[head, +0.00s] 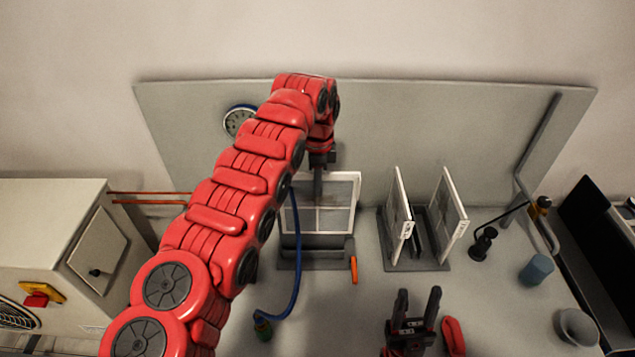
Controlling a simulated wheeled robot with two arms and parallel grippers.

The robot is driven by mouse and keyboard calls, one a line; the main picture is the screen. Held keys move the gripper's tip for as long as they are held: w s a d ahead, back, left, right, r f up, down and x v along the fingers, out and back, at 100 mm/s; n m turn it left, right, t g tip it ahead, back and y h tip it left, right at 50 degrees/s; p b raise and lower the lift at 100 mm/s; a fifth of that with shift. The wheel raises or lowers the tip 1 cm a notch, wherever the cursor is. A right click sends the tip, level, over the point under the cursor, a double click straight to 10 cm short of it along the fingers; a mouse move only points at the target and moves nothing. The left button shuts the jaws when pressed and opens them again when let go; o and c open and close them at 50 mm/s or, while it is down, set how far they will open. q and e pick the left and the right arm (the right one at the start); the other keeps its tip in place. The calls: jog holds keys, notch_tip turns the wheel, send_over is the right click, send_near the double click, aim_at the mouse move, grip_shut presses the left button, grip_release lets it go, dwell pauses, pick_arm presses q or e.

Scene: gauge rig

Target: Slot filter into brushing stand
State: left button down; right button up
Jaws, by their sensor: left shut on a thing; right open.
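A filter (341,192) with a white frame and grey mesh stands nearly upright, facing me, at the middle of the bench. My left gripper (318,190) reaches down from above and is shut on it near its top middle. Its lower edge is at a dark grey stand (315,243), which looks like the brushing stand. I cannot tell whether the filter is seated in it or just above it. My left arm covers the filter's upper left side. My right gripper (413,309) is open and empty at the front, apart from the stand.
Two white-framed panels (449,215) stand in a dark rack (418,266) to the right. An orange-handled tool (354,269) lies by the stand, and a blue hose (297,255) passes on the left. A blue cup (536,270) and grey bowl (576,327) are at right.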

aim_at(318, 206)
pick_arm(q)
notch_tip(318, 206, down, 6)
jog(key=b, duration=0.4)
jog(key=shift+w+a+r, duration=0.1)
jog(key=shift+r, duration=0.15)
jog(key=shift+b, duration=0.5)
dwell(0.8)
jog(key=shift+f, duration=0.25)
